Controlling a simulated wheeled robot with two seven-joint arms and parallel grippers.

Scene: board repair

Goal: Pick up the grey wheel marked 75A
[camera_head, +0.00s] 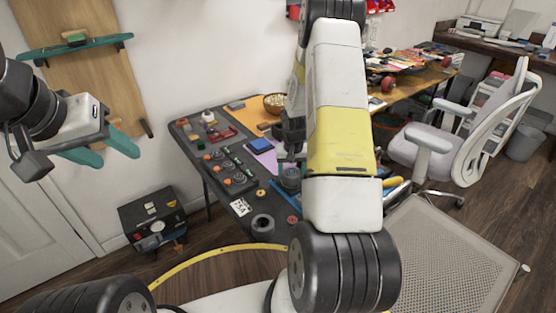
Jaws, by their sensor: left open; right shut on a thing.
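My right gripper (290,175) is low over the right part of the dark table, mostly behind my own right arm. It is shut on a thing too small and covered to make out. A dark grey ring-shaped piece (262,225) lies at the table's near corner, left of and nearer than the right gripper. No 75A mark is readable on anything, so I cannot tell which piece is the grey wheel.
An office chair (470,130) and a mesh-topped platform (440,260) stand at the right. A black box (153,220) stands on the floor.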

